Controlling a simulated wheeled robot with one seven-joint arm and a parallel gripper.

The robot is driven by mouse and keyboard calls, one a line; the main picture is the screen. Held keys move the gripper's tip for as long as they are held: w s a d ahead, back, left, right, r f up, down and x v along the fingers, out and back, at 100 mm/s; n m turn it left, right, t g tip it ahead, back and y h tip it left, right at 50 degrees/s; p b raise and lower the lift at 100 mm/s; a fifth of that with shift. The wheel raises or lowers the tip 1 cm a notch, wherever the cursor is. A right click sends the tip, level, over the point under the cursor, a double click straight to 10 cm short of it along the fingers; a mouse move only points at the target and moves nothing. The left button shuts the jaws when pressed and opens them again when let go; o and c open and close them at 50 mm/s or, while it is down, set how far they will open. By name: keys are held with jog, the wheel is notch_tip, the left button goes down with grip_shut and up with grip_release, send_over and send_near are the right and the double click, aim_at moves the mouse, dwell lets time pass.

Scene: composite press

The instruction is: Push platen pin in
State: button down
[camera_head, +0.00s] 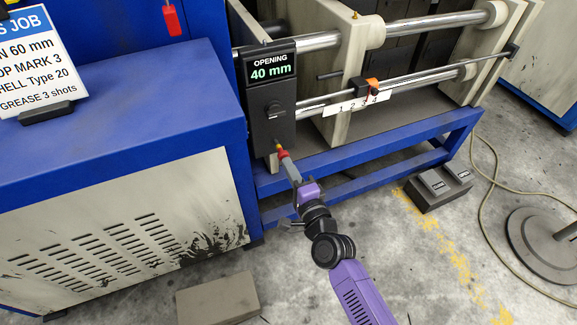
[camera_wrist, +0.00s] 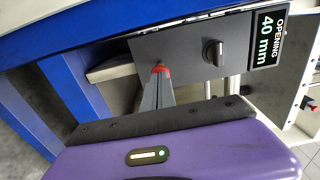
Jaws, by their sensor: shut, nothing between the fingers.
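A small yellow-orange knob-like part (camera_head: 278,146) sits low on the dark control panel (camera_head: 282,128). I cannot tell whether it is the platen pin. A short dark rod (camera_head: 329,75) also sticks out beside the pale platen plate (camera_head: 345,70). In the wrist view the fingertips (camera_wrist: 160,70) meet low on the same panel and cover most of that part. Contact cannot be made out.
The display (camera_head: 270,66) reads OPENING 40 mm. A dark rotary knob (camera_wrist: 214,52) is on the panel. A scale strip (camera_head: 352,103) carries a black-and-orange stop (camera_head: 366,88). A blue frame rail (camera_head: 340,180) runs below; a foot pedal (camera_head: 440,186) and a grey block (camera_head: 218,300) stand on the floor.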

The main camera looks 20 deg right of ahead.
aim_at(282, 153)
jog(key=shift+w, duration=0.25)
jog(key=shift+w+b, duration=0.3)
jog(key=shift+w, duration=1.45)
jog(key=shift+s, duration=0.15)
